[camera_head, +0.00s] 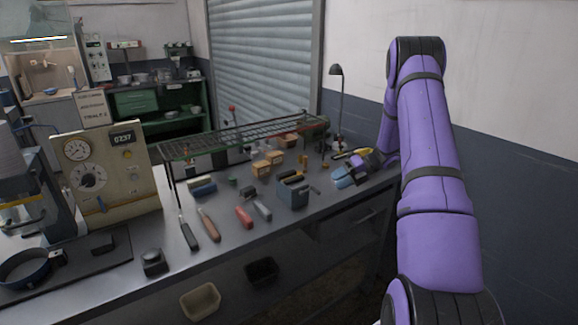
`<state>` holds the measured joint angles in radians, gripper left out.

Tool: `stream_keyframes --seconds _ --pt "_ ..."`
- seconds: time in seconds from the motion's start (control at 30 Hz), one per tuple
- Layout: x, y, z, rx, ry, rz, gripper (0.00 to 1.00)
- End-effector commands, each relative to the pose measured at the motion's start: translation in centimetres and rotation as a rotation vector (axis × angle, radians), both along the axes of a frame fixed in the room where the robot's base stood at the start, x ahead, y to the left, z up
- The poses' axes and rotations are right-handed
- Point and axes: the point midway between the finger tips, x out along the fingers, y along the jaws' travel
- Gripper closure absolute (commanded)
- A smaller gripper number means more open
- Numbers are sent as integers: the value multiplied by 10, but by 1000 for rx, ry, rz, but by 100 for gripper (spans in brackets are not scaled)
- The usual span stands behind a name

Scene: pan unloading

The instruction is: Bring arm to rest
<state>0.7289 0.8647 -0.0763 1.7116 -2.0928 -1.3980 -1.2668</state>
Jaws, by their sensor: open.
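My purple arm fills the right side, rising and bending back down toward the far right end of the workbench (165,270). My gripper (350,172) is small in view there, low over the bench top beside a light blue item (343,181). It is open, and nothing shows clearly between its fingers. I cannot tell whether it touches the blue item. A dark round pan (8,284) lies at the bench's left front on a dark flat plate (88,268).
A wire rack (240,133) stands over the bench. Hand tools and wooden blocks (261,168) lie under and before it. A gauge box (108,175) stands at left, a lamp (342,100) at the back right. Bins (200,301) sit below. The front bench edge is partly clear.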

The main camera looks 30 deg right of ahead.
Motion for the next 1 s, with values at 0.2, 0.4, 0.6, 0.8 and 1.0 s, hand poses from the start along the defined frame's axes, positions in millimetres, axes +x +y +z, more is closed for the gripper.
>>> stream_keyframes --seconds 0.2,0.4,0.6,0.8,1.0 --pt "2 1 2 -3 -1 -7 59" --pt "33 14 42 -67 -16 -148 59" --pt "75 37 117 -125 -32 -444 59" --pt "92 59 193 -103 -32 -757 59" --pt "82 84 261 -8 -4 -1061 59"
